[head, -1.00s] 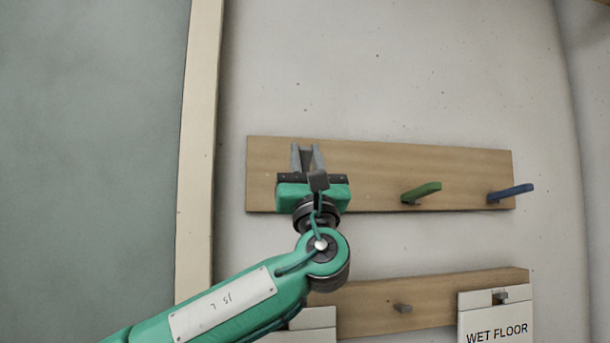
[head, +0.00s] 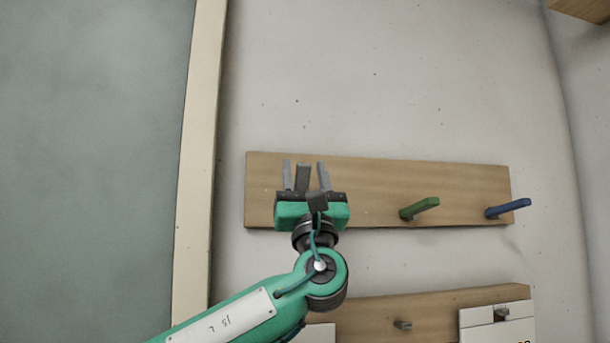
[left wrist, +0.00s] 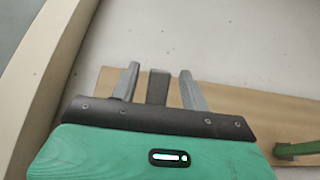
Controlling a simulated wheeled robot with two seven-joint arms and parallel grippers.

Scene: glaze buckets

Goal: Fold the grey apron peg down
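The grey apron peg (head: 303,178) is on the upper wooden board (head: 370,190), near its left end. My left gripper (head: 305,176) is in front of the board, with its two fingers spread to either side of the peg. In the left wrist view, the dark grey peg (left wrist: 158,86) stands between the open fingers (left wrist: 158,88), with a gap on each side. The peg's lower part is hidden behind the gripper body. My right gripper is not in view.
A green peg (head: 420,208) and a blue peg (head: 508,208) stick out farther right on the same board. A lower board (head: 370,312) carries a small peg (head: 403,325) and a white sign (head: 498,327). A pale upright post (head: 199,150) stands to the left.

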